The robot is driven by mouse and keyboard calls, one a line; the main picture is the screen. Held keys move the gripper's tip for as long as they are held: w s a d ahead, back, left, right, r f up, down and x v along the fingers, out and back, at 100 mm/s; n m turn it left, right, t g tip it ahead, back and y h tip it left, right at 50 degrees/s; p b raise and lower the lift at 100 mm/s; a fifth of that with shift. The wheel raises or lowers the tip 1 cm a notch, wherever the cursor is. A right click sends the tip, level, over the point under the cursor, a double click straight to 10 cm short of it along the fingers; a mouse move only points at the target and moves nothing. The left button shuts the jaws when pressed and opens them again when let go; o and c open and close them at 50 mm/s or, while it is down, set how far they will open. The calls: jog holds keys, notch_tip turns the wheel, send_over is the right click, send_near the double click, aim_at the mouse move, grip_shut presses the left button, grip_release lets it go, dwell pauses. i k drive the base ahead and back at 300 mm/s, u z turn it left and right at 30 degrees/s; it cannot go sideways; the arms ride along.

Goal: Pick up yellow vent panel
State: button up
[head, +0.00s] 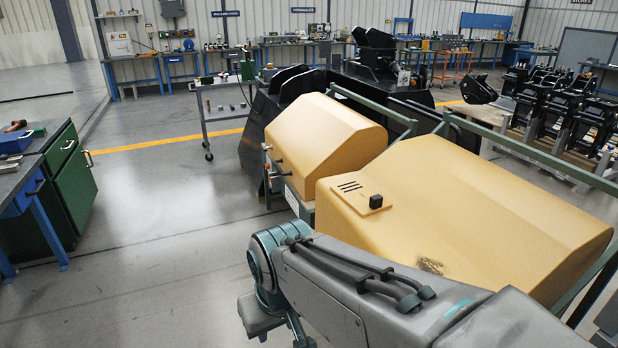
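The yellow vent panel (361,199) is a small flat plate with several dark slots at its left end and a black block-like knob (376,201) near its right end. It lies on the sloped left end of the large yellow cover (480,210) in the head view. It looks slightly raised from the cover. My arm crosses the bottom of the view, in front of and below the panel, and bends down at the left.
A second yellow cover (325,140) stands behind and left, with dark machinery behind it. A grey trolley (222,105) stands further back. A green cabinet (70,185) and workbench are at the far left. The floor between them is clear. Black machine parts (560,115) stand right.

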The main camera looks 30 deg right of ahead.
aim_at(365, 201)
jog(key=i, duration=2.5)
jog(key=z, duration=3.4)
jog(key=i, duration=0.4)
jog(key=z, duration=0.9)
